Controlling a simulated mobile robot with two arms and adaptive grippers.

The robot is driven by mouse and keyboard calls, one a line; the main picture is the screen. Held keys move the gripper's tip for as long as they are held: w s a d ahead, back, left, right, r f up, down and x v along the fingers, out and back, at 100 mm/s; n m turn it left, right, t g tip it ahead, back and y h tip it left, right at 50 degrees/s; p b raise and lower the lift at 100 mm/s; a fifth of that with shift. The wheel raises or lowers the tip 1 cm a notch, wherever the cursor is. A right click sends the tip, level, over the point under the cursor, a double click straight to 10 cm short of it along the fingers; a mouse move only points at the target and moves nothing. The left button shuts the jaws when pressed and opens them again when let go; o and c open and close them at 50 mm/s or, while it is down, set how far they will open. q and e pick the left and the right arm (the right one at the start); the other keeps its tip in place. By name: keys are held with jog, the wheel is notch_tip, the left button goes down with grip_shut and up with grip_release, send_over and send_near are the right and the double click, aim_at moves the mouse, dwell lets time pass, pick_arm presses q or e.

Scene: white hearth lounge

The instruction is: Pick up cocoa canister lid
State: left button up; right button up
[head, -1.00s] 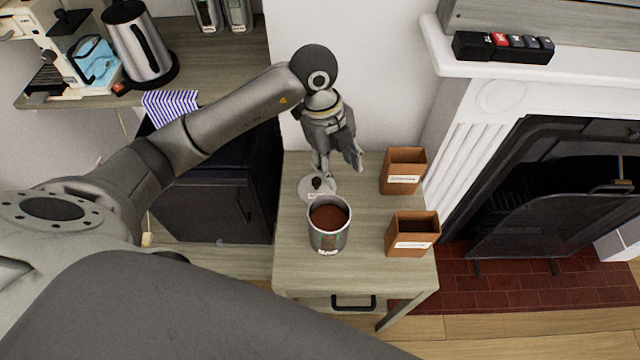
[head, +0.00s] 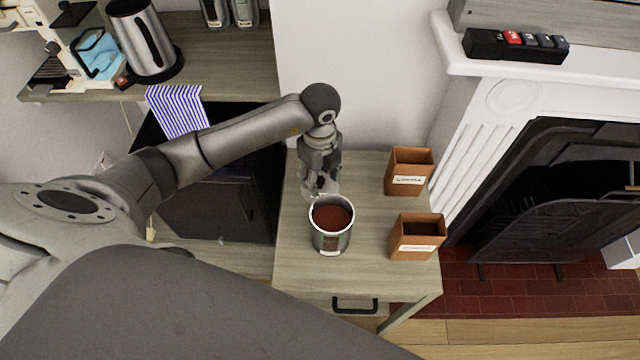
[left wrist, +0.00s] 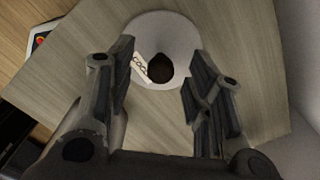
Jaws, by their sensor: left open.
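The cocoa canister (head: 331,238) stands open and upright on the small wooden table, filled with brown powder. Its pale round lid (head: 334,187) lies on the table just behind it, partly hidden by my left gripper. In the left wrist view the lid (left wrist: 176,32) shows a dark round knob (left wrist: 160,67) and a small label reading "COCO". My left gripper (head: 321,188) points down over the lid. In the left wrist view its open fingers (left wrist: 158,85) stand on either side of the knob, with a gap to it. My right gripper is not in view.
Two brown wooden boxes with labels, a rear one (head: 409,172) and a front one (head: 417,237), stand on the table's right side. The wall is close behind the table. A kettle (head: 143,40) sits on the counter at upper left. The table's front (head: 350,280) is clear.

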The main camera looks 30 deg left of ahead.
pick_arm(q)
notch_tip(320, 180, down, 2)
jog(key=shift+c, duration=0.4)
grip_shut()
jog(key=shift+r, duration=0.1)
